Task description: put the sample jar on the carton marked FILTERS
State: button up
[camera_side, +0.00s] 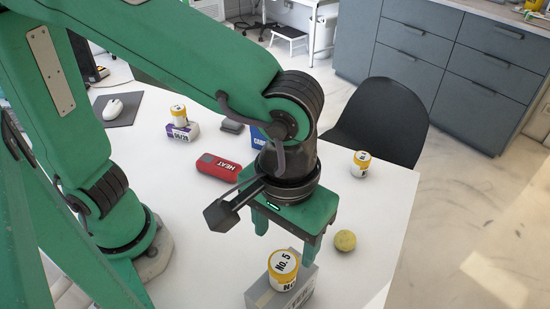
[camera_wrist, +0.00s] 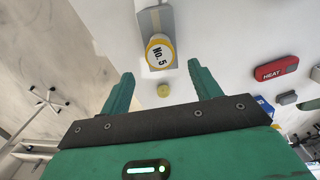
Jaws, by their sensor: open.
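A jar with a yellow-rimmed lid marked No. 5 (camera_side: 283,268) stands upright on a grey carton (camera_side: 306,289) at the bottom of the side view. The jar (camera_wrist: 160,52) and carton (camera_wrist: 148,20) also show in the wrist view, beyond my fingertips. My gripper (camera_side: 287,240) is open and empty, above the table behind the jar; its fingers are spread in the wrist view (camera_wrist: 160,74). Similar yellow-lidded jars stand on a purple and white carton (camera_side: 186,133) and at the table's right (camera_side: 361,163). I cannot read FILTERS on any carton.
A yellow-green ball (camera_side: 345,241) lies right of my gripper. A red case marked HEAT (camera_side: 218,167), a blue box (camera_side: 258,138) and a dark small block (camera_side: 232,126) lie behind. A black chair (camera_side: 380,118) stands at the far table edge. The table's left front is clear.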

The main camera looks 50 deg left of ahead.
aim_at(283, 256)
jog(key=shift+r, duration=1.4)
jog(key=w+a+r+m+t+h, duration=0.1)
jog(key=w+a, duration=0.2)
jog(key=a, duration=0.4)
jog(key=w+a+r+t, duration=0.1)
jog(key=w+a, duration=0.2)
jog(key=a, duration=0.5)
jog(key=s+a+f+m+t+y, duration=0.1)
jog(key=s+a+t, duration=0.1)
jog(key=a, duration=1.1)
jog(key=shift+a+f+m+t, duration=0.2)
jog(key=shift+a+m+t, duration=0.1)
jog(key=shift+t, duration=0.5)
